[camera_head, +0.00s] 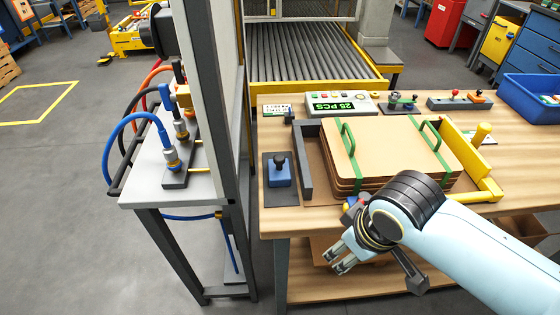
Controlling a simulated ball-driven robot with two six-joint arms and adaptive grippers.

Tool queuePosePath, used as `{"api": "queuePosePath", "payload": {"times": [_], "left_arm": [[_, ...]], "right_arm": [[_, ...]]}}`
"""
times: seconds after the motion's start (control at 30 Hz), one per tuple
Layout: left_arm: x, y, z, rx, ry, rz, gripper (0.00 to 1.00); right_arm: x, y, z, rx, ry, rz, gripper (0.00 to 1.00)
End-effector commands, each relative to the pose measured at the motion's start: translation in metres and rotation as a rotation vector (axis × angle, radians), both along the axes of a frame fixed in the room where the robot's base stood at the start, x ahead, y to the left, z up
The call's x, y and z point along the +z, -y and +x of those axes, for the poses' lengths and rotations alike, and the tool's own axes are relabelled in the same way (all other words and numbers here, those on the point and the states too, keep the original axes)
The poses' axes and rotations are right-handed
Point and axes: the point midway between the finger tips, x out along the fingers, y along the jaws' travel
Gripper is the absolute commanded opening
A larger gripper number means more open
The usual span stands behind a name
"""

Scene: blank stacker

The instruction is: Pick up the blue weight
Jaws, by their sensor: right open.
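The blue weight (280,174) is a small blue block with a black knob on top. It sits upright on a dark mat at the left end of the wooden table, left of the grey bracket. My right gripper (341,261) is open and empty. It shows in front of the table's front edge, below and to the right of the weight, and apart from it. My left gripper is not in view.
A stack of brown blanks (385,150) with green straps lies between a grey bracket (304,160) and a yellow stop (470,160). A counter box (340,103) stands behind. A dark machine post (228,120) rises left of the table. A blue bin (530,98) is at right.

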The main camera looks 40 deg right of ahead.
Motion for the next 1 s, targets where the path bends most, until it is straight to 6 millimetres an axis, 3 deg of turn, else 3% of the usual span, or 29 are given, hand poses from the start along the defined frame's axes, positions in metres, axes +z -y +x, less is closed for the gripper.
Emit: {"api": "queuePosePath", "payload": {"times": [0.03, 0.17, 0.27, 0.67, 0.83, 1.0], "left_arm": [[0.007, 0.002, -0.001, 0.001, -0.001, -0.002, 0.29], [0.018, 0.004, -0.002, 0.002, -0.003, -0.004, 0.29], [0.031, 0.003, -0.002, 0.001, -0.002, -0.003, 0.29], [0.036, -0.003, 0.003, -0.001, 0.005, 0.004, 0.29], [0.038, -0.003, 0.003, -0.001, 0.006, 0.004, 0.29], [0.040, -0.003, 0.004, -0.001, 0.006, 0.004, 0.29]], "right_arm": [[0.021, -0.001, 0.002, -0.001, 0.008, 0.001, 0.52], [0.066, -0.004, 0.006, -0.018, 0.021, 0.006, 0.52], [0.106, -0.006, 0.020, -0.096, 0.028, 0.031, 0.52], [0.098, 0.005, 0.111, -0.607, -0.047, 0.149, 0.52], [0.103, 0.012, 0.165, -0.896, -0.090, 0.198, 0.52], [0.122, 0.018, 0.219, -1.215, -0.137, 0.237, 0.52]]}}
